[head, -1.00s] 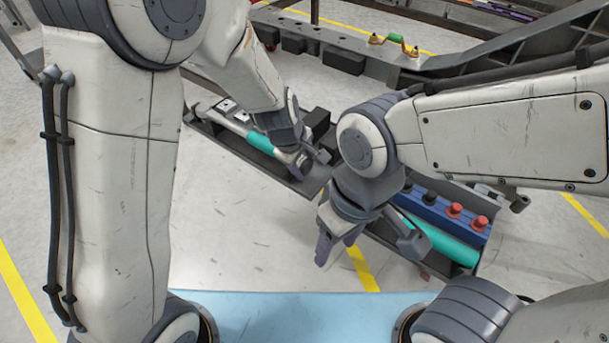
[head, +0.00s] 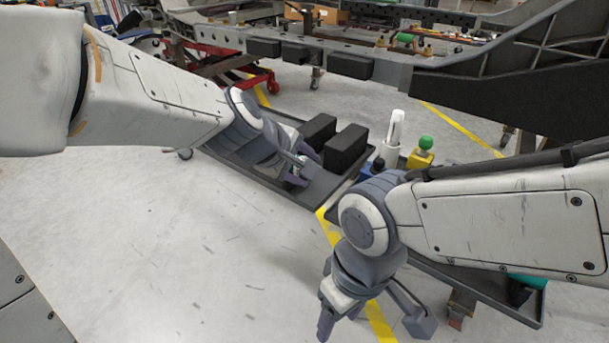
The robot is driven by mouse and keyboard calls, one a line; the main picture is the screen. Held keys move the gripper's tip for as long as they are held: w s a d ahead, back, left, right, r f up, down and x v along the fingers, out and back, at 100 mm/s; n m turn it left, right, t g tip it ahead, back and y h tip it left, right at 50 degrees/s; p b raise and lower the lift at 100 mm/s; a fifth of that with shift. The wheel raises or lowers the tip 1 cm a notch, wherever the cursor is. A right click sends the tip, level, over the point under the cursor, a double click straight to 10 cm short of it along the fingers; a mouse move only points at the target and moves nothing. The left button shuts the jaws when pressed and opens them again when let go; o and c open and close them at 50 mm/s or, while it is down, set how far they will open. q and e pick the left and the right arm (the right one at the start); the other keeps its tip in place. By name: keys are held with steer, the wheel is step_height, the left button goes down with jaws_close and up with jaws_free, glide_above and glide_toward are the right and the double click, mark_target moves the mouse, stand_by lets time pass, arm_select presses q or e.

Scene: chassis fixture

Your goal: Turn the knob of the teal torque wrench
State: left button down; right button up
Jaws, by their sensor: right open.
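The teal torque wrench is mostly hidden by my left gripper and wrist. Only a small pale, greenish bit shows by the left fingers, and I cannot tell if it is the wrench; its knob cannot be made out. My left gripper (head: 299,166) is low over the left tray (head: 290,196), and its jaw gap is too hidden to judge. My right gripper (head: 372,322) is open and empty, pointing down in front of the right tray (head: 490,290). A teal piece (head: 527,282) shows at the right tray's far right end, partly behind my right arm.
Two black blocks (head: 346,150) stand in the left tray. A white upright part (head: 394,132) and a yellow block with a green knob (head: 420,155) stand behind my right arm. The chassis frame (head: 330,62) spans the back. The floor at the left front is clear.

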stand_by(0.3)
arm_select(q)
steer(key=shift+c, duration=1.2)
jaws_free()
steer(key=shift+s+a+r, duration=0.15)
steer(key=shift+s+r, duration=0.05)
steer(key=shift+r, duration=0.25)
steer(key=p+v, duration=0.5)
steer(key=v, duration=0.4)
steer(key=shift+s+a+p, duration=0.2)
steer(key=shift+p, duration=0.15)
